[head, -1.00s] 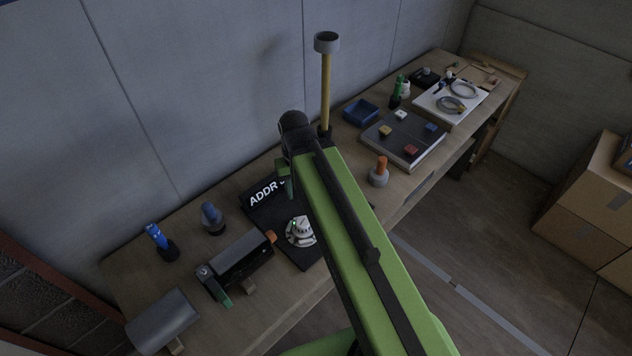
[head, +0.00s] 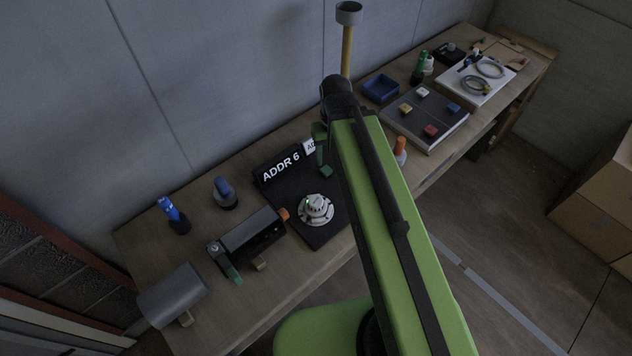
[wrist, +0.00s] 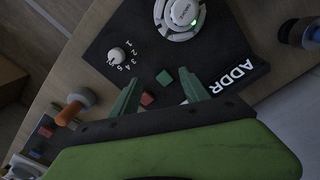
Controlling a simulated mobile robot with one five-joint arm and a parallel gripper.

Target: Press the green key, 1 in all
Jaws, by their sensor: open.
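The green key (wrist: 164,77) is a small square block on a black board (wrist: 145,30) in the wrist view. The height of the tips above the board is hard to judge. In the head view my gripper (head: 322,150) hangs over the board beside the ADDR 6 sign (head: 281,168). My arm hides the right part of the board there, and I cannot clearly tell the key from the fingertips.
A black device (head: 248,236) with green and orange ends lies left. A grey panel with coloured blocks (head: 450,128) and a blue tray (head: 381,88) lie farther along the bench.

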